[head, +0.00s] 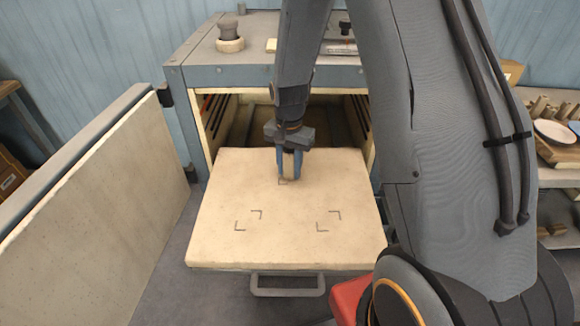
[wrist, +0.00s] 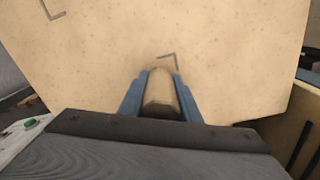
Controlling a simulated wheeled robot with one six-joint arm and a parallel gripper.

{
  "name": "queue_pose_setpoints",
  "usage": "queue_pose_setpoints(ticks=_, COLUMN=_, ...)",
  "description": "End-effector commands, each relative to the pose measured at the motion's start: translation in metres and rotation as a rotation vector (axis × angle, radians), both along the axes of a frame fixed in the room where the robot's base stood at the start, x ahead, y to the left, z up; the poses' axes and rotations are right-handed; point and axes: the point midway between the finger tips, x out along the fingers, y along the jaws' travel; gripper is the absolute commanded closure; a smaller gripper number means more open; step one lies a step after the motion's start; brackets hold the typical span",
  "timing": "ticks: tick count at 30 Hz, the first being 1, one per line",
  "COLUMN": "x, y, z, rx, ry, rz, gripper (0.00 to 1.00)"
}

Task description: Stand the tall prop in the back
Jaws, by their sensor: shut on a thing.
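The tall prop (wrist: 160,92), a light brown post, is gripped between the blue fingers of my gripper (head: 290,166). My gripper is shut on it and points down at the back middle of the pale kiln shelf (head: 290,250). The prop looks upright, its lower end at or just above the shelf; I cannot tell whether it touches. A dark corner mark (wrist: 170,58) of the back spot shows beside the prop in the wrist view. In the head view my fingers hide most of the prop and that spot.
Two empty marked spots, front left (head: 248,220) and front right (head: 328,220), lie on the shelf. The grey kiln body (head: 225,75) stands open behind it. Its open door (head: 90,200) is at the left. A side rack with a plate (head: 555,131) and several posts stands at the right.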

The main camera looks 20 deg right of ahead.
Motion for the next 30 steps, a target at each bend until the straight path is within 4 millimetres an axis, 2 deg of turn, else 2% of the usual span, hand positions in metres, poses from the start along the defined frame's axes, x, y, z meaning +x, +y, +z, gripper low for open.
queue_pose_setpoints(ticks=7, x=0.0, y=0.0, z=-0.003, rx=0.0, ry=0.0, rz=0.0, gripper=0.98)
queue_pose_setpoints(ticks=8, x=0.0, y=0.0, z=-0.003, rx=0.0, ry=0.0, rz=0.0, gripper=0.65)
queue_pose_setpoints(ticks=10, x=0.0, y=0.0, z=-0.002, rx=0.0, ry=0.0, rz=0.0, gripper=0.53)
queue_pose_setpoints(ticks=11, x=0.0, y=0.0, z=-0.002, rx=0.0, ry=0.0, rz=0.0, gripper=0.51)
queue_pose_setpoints(ticks=19, x=0.0, y=0.0, z=-0.002, rx=0.0, ry=0.0, rz=0.0, gripper=0.51)
queue_pose_setpoints(ticks=23, x=0.001, y=0.0, z=0.005, rx=0.0, ry=-0.003, rz=0.0, gripper=0.51)
queue_pose_setpoints(ticks=26, x=0.001, y=0.0, z=0.015, rx=0.0, ry=-0.003, rz=0.0, gripper=0.51)
queue_pose_setpoints(ticks=30, x=0.002, y=0.0, z=0.039, rx=0.0, ry=-0.005, rz=0.0, gripper=0.51)
